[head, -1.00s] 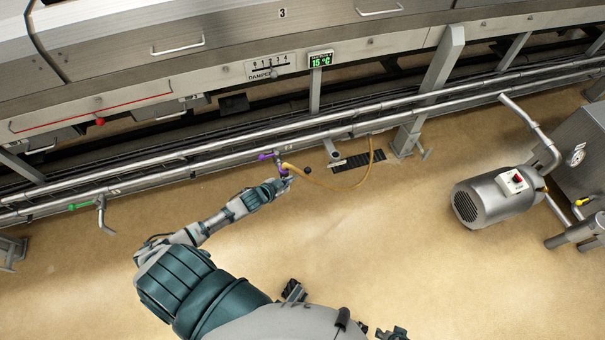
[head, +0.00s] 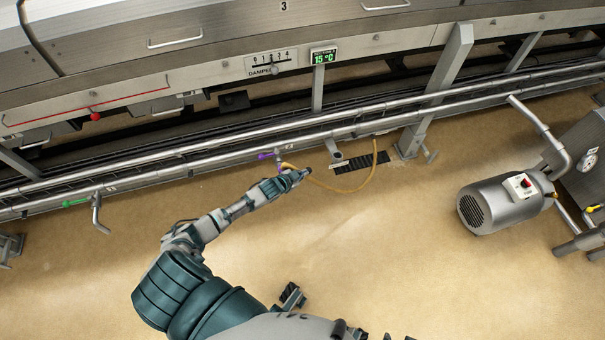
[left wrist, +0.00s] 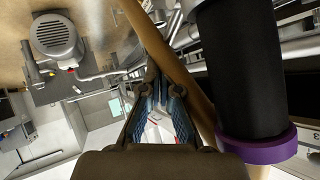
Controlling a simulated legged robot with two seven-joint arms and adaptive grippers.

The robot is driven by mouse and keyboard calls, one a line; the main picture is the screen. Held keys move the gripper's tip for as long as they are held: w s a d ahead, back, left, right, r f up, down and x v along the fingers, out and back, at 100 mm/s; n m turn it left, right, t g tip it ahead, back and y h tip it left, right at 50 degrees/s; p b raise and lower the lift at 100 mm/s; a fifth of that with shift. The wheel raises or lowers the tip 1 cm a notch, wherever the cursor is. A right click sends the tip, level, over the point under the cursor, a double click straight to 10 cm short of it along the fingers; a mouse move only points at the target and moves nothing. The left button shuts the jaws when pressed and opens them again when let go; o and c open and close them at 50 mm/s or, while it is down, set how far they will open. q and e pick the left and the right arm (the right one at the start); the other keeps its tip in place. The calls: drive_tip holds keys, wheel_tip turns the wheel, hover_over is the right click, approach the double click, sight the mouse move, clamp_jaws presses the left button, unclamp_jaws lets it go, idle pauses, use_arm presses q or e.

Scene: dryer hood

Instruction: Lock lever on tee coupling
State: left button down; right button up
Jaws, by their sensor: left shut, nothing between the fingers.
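The tee coupling on the lower pipe rail has a purple lever (head: 268,155), which points left. A purple collar and a yellow hose show at its lower side. My left gripper (head: 302,175) is shut and empty, just right of and below the coupling, over the hose. The left wrist view shows its blue-padded fingers (left wrist: 158,88) together with nothing held. A black cylinder (left wrist: 238,70) with a purple ring (left wrist: 260,149) stands close to their right. The gripper and wrist partly hide the coupling's lower end. I cannot tell whether the lever is locked.
The yellow hose (head: 346,190) loops over the floor to the right, beside a dark drain grate (head: 360,162). A green lever (head: 76,202) is on the rail at left. A grey motor (head: 500,203) stands at right. The floor in front is open.

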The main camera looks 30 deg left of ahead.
use_arm(q)
drive_tip(key=shift+w, duration=0.1)
use_arm(e)
wheel_tip(320, 180, down, 10)
drive_tip(key=s+g+p, duration=0.1)
drive_tip(key=p, duration=0.3)
drive_tip(key=w+b+v, duration=0.2)
drive_tip(key=b+v, duration=0.2)
drive_tip(key=v, duration=0.4)
use_arm(q)
wheel_tip(320, 180, down, 8)
drive_tip(key=w+d+m+g+y+b, duration=0.1)
drive_tip(key=w+m+g+y+b, duration=0.1)
drive_tip(key=g+y, duration=0.6)
drive_tip(key=shift+d+m+g, duration=0.4)
drive_tip(key=shift+m+g, duration=0.4)
drive_tip(key=shift+g, duration=0.4)
use_arm(e)
drive_tip(key=w+a+r+t+y, duration=0.1)
drive_tip(key=w+a+r+t, duration=0.2)
drive_tip(key=w+t, duration=0.3)
drive_tip(key=w+r, duration=0.1)
drive_tip(key=w, duration=0.2)
use_arm(q)
drive_tip(key=shift+s+f, duration=0.1)
use_arm(e)
drive_tip(key=shift+w+a, duration=0.1)
drive_tip(key=shift+w, duration=0.15)
